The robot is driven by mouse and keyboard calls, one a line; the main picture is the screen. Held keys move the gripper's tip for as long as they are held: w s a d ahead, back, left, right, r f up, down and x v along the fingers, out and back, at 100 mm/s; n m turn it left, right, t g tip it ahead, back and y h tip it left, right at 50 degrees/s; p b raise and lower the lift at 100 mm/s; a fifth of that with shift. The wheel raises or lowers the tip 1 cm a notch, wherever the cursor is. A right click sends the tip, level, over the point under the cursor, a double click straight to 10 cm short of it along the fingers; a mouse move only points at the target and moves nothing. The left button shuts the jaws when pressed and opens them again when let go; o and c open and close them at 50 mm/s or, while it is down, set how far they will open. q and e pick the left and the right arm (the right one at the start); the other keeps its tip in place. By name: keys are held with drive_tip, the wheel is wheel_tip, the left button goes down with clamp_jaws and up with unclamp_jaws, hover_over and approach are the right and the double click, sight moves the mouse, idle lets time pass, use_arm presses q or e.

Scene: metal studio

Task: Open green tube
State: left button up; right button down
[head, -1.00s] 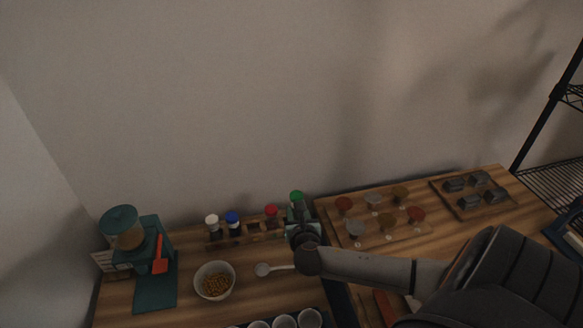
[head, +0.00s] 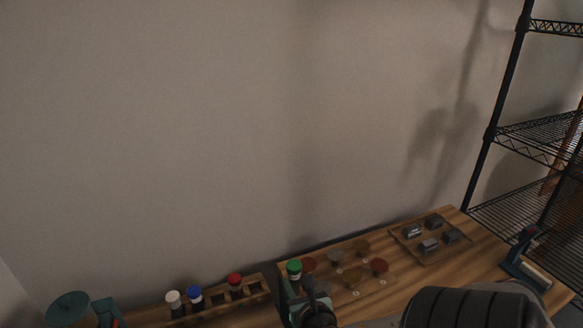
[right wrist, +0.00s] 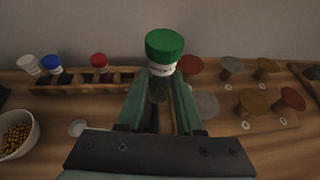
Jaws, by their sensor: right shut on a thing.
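The green tube has a bright green cap, seen in the head view (head: 294,268) and up close in the right wrist view (right wrist: 164,50). The cap is on the tube, and a white band shows just under it. My right gripper (right wrist: 160,98) is shut on the green tube, with its fingers around the body below the cap. The tube stands roughly upright beside the right end of the wooden rack (head: 215,307). Its lower part is hidden by my fingers.
A white-capped (head: 173,299), a blue-capped (head: 195,295) and a red-capped tube (head: 234,281) stand in the rack. Several coloured round pieces stand on a board (head: 387,288) to the right. A bowl of brown bits (right wrist: 18,133) is at left. A wire shelf (head: 540,140) stands at far right.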

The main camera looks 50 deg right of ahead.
sight(294, 271)
drive_tip(key=c, duration=1.1)
unclamp_jaws()
clamp_jaws()
wheel_tip(294, 271, up, 7)
drive_tip(key=shift+f, duration=0.15)
drive_tip(key=shift+w+a+r, duration=0.2)
drive_tip(key=shift+r, duration=0.1)
drive_tip(key=w+a+r+n+t+y, duration=0.1)
drive_tip(key=w+a+r+n+y, duration=0.2)
drive_tip(key=w+a+r, duration=0.3)
drive_tip(key=w+a+r+n+t+y, duration=0.1)
drive_tip(key=w+a+r+n+y, duration=0.3)
drive_tip(key=a+r, duration=0.6)
drive_tip(key=w+a+y, duration=0.1)
drive_tip(key=a, duration=0.3)
drive_tip(key=shift+w+a+r+t, duration=0.15)
drive_tip(key=shift+w+a+t, duration=0.15)
drive_tip(key=shift+w+a, duration=0.1)
